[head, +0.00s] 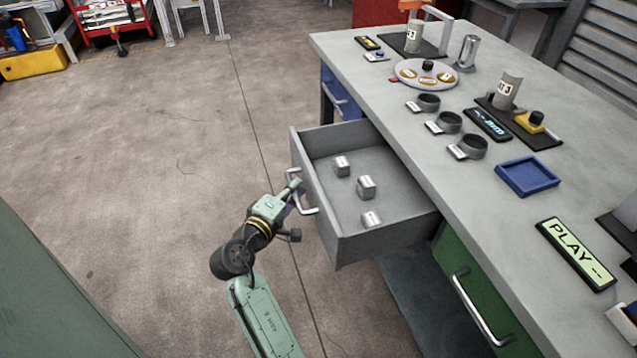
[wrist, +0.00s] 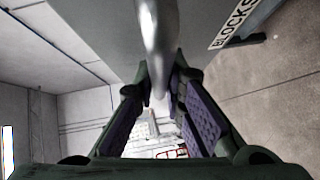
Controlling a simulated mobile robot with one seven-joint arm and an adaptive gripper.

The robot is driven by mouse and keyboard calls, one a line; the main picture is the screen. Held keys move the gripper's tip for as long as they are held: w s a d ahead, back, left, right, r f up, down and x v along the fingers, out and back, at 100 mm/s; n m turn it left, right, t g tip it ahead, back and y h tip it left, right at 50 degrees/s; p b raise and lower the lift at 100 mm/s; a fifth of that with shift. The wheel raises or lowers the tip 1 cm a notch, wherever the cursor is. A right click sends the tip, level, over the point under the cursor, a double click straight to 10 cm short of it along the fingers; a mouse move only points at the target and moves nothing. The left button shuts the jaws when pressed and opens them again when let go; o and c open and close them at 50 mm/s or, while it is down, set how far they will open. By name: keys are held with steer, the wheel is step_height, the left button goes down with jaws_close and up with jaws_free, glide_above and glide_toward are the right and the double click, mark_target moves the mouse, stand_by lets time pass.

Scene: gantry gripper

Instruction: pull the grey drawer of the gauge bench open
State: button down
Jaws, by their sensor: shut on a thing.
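The grey drawer (head: 345,247) of the gauge bench (head: 440,140) stands pulled out from under the bench top, and its inside shows. Several small metal blocks lie in it, one of them a block (head: 366,187) near the middle. My gripper (head: 296,188) is at the drawer's front, shut on the drawer's handle (head: 304,208). In the wrist view the handle (wrist: 158,40) runs down between the two purple-padded fingers of my gripper (wrist: 160,95). The drawer front fills the upper part of that view, with a label reading "BLOCKS" on it.
A blue drawer (head: 343,98) and a green drawer (head: 487,295) with its handle flank the grey one, both closed. Rings, a round dial plate (head: 427,73), a blue tray (head: 527,177) and a PLAY sign (head: 576,254) sit on the bench top. The floor to the left is clear.

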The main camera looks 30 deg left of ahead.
steer(key=shift+s+a, duration=1.1)
steer(key=shift+s, duration=0.25)
steer(key=c, duration=1.7)
jaws_free()
steer(key=shift+o, duration=0.2)
steer(key=shift+s, duration=0.15)
steer(key=s+d+r, duration=0.1)
steer(key=s, duration=1)
steer(key=shift+s+d+r, duration=0.25)
steer(key=shift+d+r, duration=0.05)
steer(key=shift+r, duration=0.05)
steer(key=shift+r, duration=0.1)
